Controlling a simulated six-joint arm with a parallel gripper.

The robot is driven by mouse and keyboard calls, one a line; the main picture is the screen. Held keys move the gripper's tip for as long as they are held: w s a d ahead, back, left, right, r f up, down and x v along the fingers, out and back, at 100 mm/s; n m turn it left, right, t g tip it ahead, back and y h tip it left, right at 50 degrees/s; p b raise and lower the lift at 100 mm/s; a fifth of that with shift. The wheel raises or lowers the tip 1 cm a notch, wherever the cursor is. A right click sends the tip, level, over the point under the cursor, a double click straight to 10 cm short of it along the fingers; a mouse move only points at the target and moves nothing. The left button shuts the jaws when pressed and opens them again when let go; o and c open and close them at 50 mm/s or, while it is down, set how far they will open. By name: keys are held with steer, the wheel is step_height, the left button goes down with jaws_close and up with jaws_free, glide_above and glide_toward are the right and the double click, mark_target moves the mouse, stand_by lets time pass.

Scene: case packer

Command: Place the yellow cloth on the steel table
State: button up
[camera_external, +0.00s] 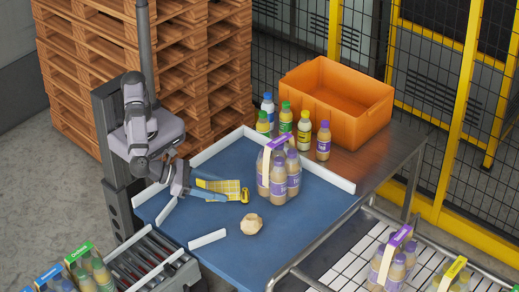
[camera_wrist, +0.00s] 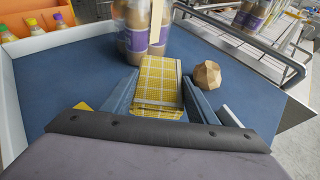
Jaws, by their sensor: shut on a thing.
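The yellow checked cloth (camera_external: 222,186) is at the left part of the blue surface, left of the bottle pack. In the wrist view the cloth (camera_wrist: 160,85) runs forward from between the two blue fingers. My gripper (camera_external: 207,194) is shut on the cloth's near part; it also shows in the wrist view (camera_wrist: 160,103). The cloth is low over the blue surface; I cannot tell whether it touches. The steel table (camera_external: 384,150) has a bare brownish metallic top showing at the right, beyond the white rail.
A purple-labelled bottle pack (camera_external: 279,174) and a tan faceted lump (camera_external: 251,224) stand on the blue surface (camera_external: 318,205). An orange crate (camera_external: 350,110) and several loose bottles (camera_external: 304,131) stand behind the white rail (camera_external: 325,175). A roller conveyor (camera_external: 145,262) lies at front left.

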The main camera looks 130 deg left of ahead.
mark_target(218, 206)
steer(key=shift+f+p, duration=0.6)
steer(key=shift+f, duration=1.9)
steer(key=shift+f, duration=0.2)
steer(key=o, duration=1.1)
steer(key=shift+r, duration=0.2)
steer(key=b+v, duration=0.3)
steer(key=v, duration=0.7)
steer(key=shift+s+d, duration=0.2)
steer(key=shift+o, duration=0.6)
steer(key=shift+v, duration=0.8)
